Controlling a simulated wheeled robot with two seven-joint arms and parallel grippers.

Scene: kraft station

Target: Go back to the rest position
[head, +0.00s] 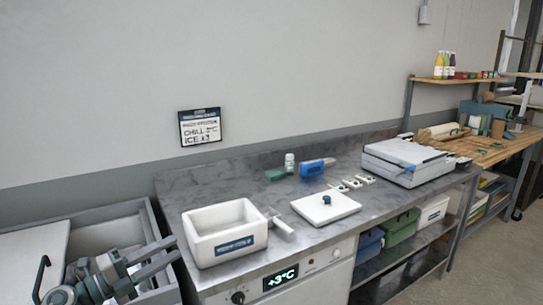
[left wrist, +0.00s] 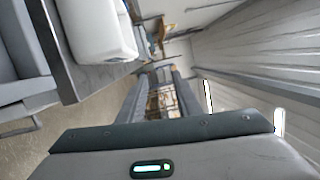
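My left gripper (head: 174,250) is at the lower left of the head view, over the grey bin area and left of the counter. Its two fingers point right and stand apart with nothing between them. In the left wrist view my left gripper (left wrist: 160,80) also shows its fingers apart and empty. My right gripper is not in view.
A white open box (head: 205,222) stands on the grey counter (head: 190,190) close to my left gripper, apart from it. A white lid (head: 335,208) with a blue knob, a blue device (head: 317,167) and a grey-white machine (head: 405,163) stand farther right. A grey bin (head: 95,238) lies at left.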

